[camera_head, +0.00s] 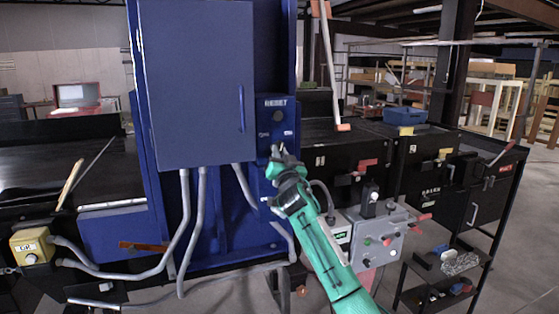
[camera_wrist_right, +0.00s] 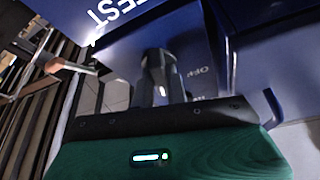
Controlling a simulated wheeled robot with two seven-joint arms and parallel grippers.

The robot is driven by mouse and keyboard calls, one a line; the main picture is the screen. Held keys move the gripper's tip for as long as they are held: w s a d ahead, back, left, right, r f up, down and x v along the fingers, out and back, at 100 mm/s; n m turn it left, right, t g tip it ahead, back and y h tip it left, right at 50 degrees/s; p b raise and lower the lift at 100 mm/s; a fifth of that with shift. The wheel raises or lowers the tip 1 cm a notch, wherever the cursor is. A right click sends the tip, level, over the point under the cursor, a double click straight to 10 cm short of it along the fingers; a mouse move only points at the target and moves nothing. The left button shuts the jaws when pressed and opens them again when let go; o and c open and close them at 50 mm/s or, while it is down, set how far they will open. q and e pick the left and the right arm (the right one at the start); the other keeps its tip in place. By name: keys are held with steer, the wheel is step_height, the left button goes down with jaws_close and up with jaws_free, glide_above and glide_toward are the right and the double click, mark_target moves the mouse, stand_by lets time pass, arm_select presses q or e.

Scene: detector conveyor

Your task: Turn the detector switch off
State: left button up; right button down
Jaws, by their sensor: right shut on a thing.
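The tall blue detector cabinet (camera_head: 205,85) stands at the centre of the head view, with a narrow control panel (camera_head: 276,103) on its right side. My right gripper (camera_head: 280,153) is at the lower part of this panel, shut on the detector switch. The gripper hides the switch in the head view. In the right wrist view, a dark upright piece (camera_wrist_right: 157,65) stands between my gripper's palm and the blue panel, where finger and switch are hard to tell apart. An "OFF" label (camera_wrist_right: 207,72) is printed on the panel to its right. My left gripper is not in view.
A round dark button (camera_head: 278,115) sits above the gripper under white lettering. Grey conduits (camera_head: 186,225) run down from the cabinet. A grey control box (camera_head: 378,238) with coloured knobs is right of my right arm. A yellow box (camera_head: 32,247) is at far left.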

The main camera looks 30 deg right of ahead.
steer(key=n+y, duration=0.2)
steer(key=n, duration=0.2)
steer(key=shift+d+t, duration=0.1)
steer(key=shift+t, duration=0.3)
steer(key=n+y+p, duration=0.1)
steer(key=n+y, duration=0.1)
steer(key=n, duration=0.2)
steer(key=n+y+p, duration=0.1)
steer(key=n, duration=0.2)
steer(key=n+y+p, duration=0.2)
steer(key=n, duration=0.1)
steer(key=shift+d+r, duration=0.1)
steer(key=shift+r, duration=0.05)
steer(key=shift+n+g+y+p, duration=0.3)
steer(key=shift+n+y+p, duration=0.65)
steer(key=shift+n, duration=0.85)
steer(key=shift+f, duration=0.2)
steer(key=c, duration=1.4)
jaws_free()
